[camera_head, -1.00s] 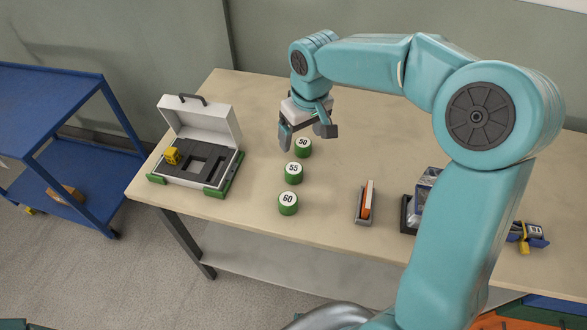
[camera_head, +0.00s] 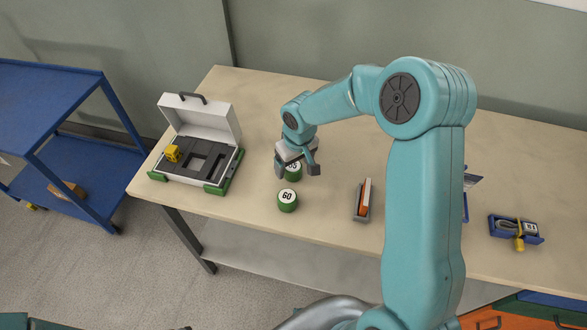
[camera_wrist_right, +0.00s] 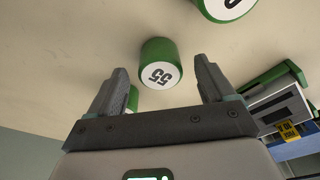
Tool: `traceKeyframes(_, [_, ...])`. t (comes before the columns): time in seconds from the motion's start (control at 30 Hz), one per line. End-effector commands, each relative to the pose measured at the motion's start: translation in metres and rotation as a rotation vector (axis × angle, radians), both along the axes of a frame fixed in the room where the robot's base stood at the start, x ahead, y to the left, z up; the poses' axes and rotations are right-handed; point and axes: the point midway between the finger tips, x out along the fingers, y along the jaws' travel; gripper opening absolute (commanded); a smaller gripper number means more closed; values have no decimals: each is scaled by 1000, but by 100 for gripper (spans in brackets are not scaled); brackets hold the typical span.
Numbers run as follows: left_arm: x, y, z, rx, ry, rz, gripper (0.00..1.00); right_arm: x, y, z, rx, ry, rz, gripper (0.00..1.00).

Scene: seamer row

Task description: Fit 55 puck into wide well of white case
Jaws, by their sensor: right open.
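The 55 puck (camera_head: 294,173), green with a white top, stands on the table, partly hidden by my right gripper (camera_head: 297,172) in the head view. In the right wrist view the 55 puck (camera_wrist_right: 160,62) lies ahead, between the lines of the two open, empty fingers (camera_wrist_right: 160,88); contact cannot be told. The white case (camera_head: 202,140) stands open at the table's left, its dark insert holding a square well (camera_head: 199,165) and a narrower slot beside it. A yellow block (camera_head: 173,153) sits on the insert's left. My left gripper is out of view.
The 60 puck (camera_head: 287,200) stands just in front of the 55 puck. A grey holder with an orange item (camera_head: 363,200) is to the right, and a blue tray (camera_head: 516,229) farther right. The table between case and pucks is clear.

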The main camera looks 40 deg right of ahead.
Motion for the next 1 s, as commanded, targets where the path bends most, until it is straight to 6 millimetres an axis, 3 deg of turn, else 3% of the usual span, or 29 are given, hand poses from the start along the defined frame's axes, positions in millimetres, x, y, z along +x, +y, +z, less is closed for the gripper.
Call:
traceKeyframes(0.1, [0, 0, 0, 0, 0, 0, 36, 0, 0, 0, 0, 0, 0, 82])
traceKeyframes(0.13, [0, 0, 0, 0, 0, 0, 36, 0, 0, 0, 0, 0, 0, 76])
traceKeyframes(0.3, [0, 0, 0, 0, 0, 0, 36, 0, 0, 0, 0, 0, 0, 20])
traceKeyframes(0.73, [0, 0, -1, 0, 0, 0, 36, 1, 0, 9, -1, -3, 0, 19])
traceKeyframes(0.87, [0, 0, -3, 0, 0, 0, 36, 1, -1, 29, -2, -7, -1, 19])
traceKeyframes(1.0, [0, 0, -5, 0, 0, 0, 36, 1, 0, 65, -1, -10, -1, 19])
